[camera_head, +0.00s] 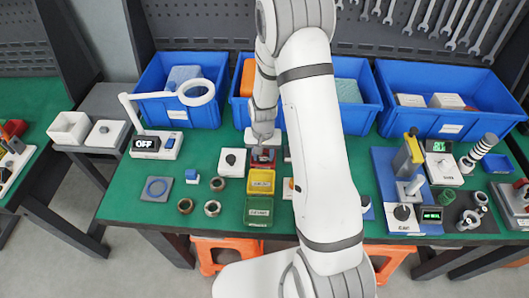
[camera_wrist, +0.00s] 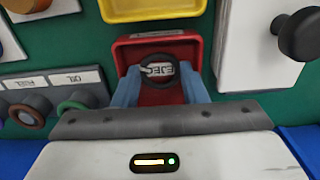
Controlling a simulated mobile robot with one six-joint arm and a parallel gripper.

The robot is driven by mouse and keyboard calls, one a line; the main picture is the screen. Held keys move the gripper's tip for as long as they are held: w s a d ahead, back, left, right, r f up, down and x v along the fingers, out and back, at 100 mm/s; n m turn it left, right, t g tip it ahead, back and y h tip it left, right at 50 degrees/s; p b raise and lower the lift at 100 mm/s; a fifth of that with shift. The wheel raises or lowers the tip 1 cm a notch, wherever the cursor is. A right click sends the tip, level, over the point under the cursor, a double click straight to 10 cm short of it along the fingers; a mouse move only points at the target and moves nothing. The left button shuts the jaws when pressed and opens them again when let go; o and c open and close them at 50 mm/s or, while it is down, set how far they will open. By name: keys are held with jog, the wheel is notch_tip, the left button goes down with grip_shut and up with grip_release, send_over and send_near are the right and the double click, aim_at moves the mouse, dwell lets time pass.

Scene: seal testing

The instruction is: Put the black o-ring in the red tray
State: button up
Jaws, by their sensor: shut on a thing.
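The black o-ring (camera_wrist: 143,74) shows in the wrist view between the two blue fingers of my gripper (camera_wrist: 160,76), which is shut on it. The red tray (camera_wrist: 124,52) lies behind and below the ring in that view. Its floor label is partly covered by the ring, with letters like "EJEC" showing through. I cannot tell the ring's exact height over the tray floor. In the head view my gripper (camera_head: 263,140) is over the red tray (camera_head: 263,158), and the ring is too small to make out.
The yellow tray (camera_head: 261,181) and the green tray (camera_head: 258,211) stand in line in front of the red tray. A white box with a black knob (camera_head: 232,162) is close on the left. Blue bins (camera_head: 180,90) line the back. Loose rings lie at front left.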

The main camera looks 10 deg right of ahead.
jog(key=shift+f, duration=0.25)
jog(key=o, duration=0.7)
jog(key=shift+r, duration=0.15)
jog(key=shift+o, duration=0.2)
notch_tip(320, 180, up, 12)
jog(key=b, duration=0.1)
jog(key=s+r+n+t, duration=0.1)
jog(key=s+r, duration=0.7)
jog(key=s, duration=0.2)
jog(key=s+r+n+t, duration=0.2)
jog(key=s+r, duration=0.7)
jog(key=s, duration=0.2)
jog(key=shift+s+d+n, duration=0.2)
jog(key=shift+d+n, duration=0.1)
